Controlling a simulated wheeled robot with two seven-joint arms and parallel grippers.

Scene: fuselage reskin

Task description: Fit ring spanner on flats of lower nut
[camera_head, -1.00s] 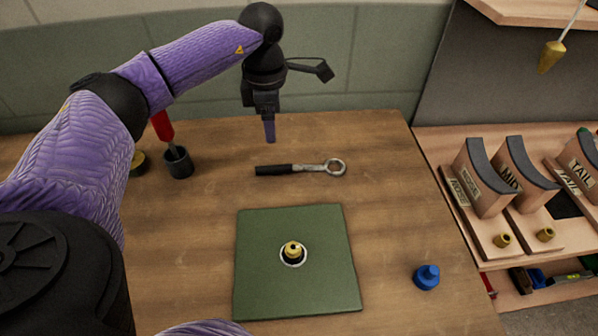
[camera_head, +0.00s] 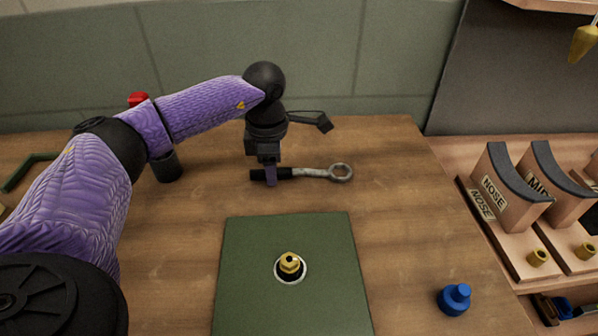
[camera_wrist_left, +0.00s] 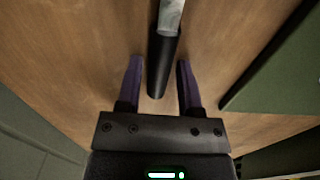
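The ring spanner (camera_head: 318,172) lies on the wooden table behind the green mat, its black handle to the left and its metal ring to the right. My left gripper (camera_head: 271,176) is at the handle's end. In the left wrist view the gripper (camera_wrist_left: 158,80) is open, its purple fingers on either side of the black handle (camera_wrist_left: 161,68), with a gap on each side. The brass nut (camera_head: 290,261) sits in a white-rimmed hole in the green mat (camera_head: 245,300). Whether there is a separate lower nut is too small to tell. My right gripper is not in view.
A blue knobbed piece (camera_head: 454,298) stands on the table at right. A black cup (camera_head: 167,166) with a red-handled tool is behind my left arm. A rack with curved blocks marked NOSE (camera_head: 497,190) and MID is at right.

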